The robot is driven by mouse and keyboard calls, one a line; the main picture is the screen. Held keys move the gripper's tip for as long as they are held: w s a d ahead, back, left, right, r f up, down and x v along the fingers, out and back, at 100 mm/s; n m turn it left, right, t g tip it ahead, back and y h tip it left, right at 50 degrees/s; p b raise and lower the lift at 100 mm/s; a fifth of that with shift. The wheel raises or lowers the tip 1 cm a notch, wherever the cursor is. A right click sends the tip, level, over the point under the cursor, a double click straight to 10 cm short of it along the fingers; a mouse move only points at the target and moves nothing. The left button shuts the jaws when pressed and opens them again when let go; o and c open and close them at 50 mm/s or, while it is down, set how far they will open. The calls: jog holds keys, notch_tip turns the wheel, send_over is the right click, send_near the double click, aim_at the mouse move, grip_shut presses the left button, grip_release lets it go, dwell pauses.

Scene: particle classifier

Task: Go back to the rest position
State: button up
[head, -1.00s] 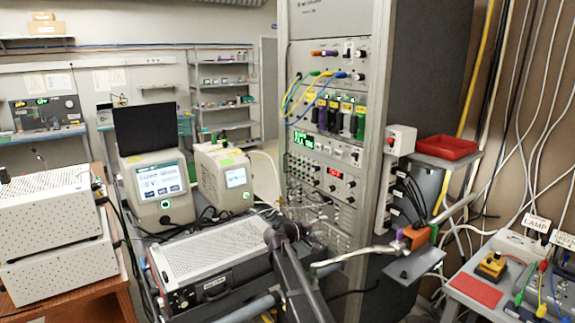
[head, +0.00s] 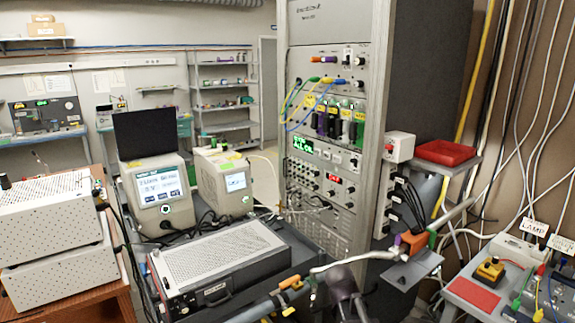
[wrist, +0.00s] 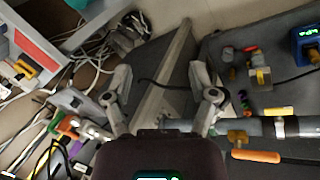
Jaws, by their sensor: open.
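My gripper (wrist: 160,100) shows in the wrist view with its two fingers wide apart and nothing between them. It hangs over the floor and a grey panel edge, beside a pipe. In the head view, a dark part of my arm (head: 345,288) shows at the bottom, right of centre.
A pipe with an orange handle (wrist: 256,155) lies close to the right finger. In the head view, the instrument rack (head: 335,190) stands behind my arm. A perforated grey unit (head: 220,258) is at left, and a bench with a red pad (head: 472,295) at right.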

jog(key=s+a+g+y, duration=0.1)
jog(key=s+a+y, duration=0.1)
jog(key=s, duration=0.6)
jog(key=shift+s+a+f+m+y+p, duration=0.15)
jog(key=shift+s+m+y+p, duration=0.2)
jog(key=shift+y, duration=0.55)
jog(key=shift+w, duration=0.15)
